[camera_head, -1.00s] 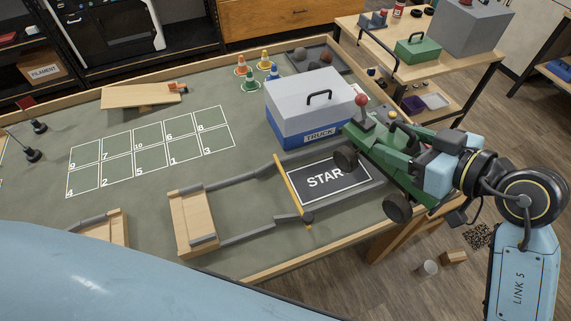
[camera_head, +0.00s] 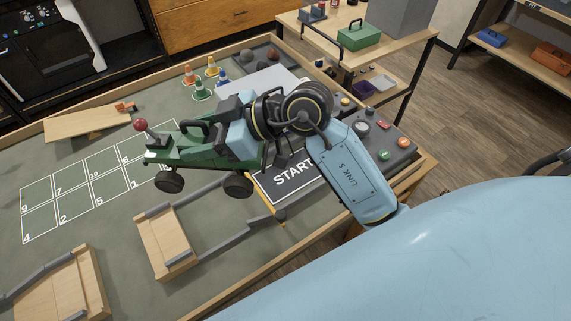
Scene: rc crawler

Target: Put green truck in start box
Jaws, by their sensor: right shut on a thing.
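The green truck (camera_head: 190,154) with black wheels and a red ball on a mast hangs above the table in the head view. My right gripper (camera_head: 222,150) is shut on it near its rear; the fingertips are mostly hidden by the truck and wrist. The start box, a dark panel marked START (camera_head: 293,174) with a white outline, lies on the table to the right of the truck. The truck and my right arm cover part of it. My left gripper is not in view.
Wooden ramps (camera_head: 165,241) with grey rails stand in front of the truck. A numbered grid (camera_head: 85,190) lies to the left. Small cones (camera_head: 202,90) stand behind. A control panel with buttons (camera_head: 374,135) is at the right edge, and a grey-lidded box is partly hidden behind my arm.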

